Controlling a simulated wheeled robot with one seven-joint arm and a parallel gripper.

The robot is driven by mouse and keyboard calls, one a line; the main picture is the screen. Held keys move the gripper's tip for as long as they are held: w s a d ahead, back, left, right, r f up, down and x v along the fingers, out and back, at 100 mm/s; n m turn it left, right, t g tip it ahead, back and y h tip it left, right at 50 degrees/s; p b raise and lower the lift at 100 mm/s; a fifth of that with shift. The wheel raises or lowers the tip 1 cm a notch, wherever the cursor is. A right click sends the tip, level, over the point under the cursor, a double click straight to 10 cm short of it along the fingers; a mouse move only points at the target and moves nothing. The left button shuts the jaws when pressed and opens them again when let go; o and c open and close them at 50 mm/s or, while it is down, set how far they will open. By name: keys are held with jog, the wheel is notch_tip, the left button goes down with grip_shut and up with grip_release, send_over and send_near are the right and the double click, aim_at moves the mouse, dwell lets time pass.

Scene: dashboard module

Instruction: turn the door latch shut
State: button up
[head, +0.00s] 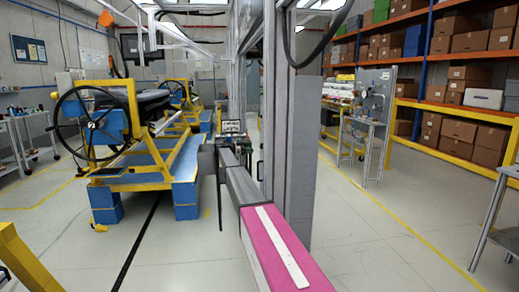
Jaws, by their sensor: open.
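I cannot make out a door latch in the head view. A dark dashboard module (150,103) rests on a yellow and blue stand (150,165) at the left, with a large black handwheel (92,124) at its near end. At the right, a grey upright panel (374,92) carries small fittings too small to tell apart. My gripper does not show in this view.
A grey post (300,150) stands in the middle, beside a low beam with a pink top (277,258). Shelves with cardboard boxes (470,41) line the right side. A table (498,195) stands at the right edge.

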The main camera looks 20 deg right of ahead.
jog(key=d, duration=0.6)
jog(key=shift+s+d, duration=0.35)
jog(key=shift+d, duration=0.05)
jog(key=c, duration=0.9)
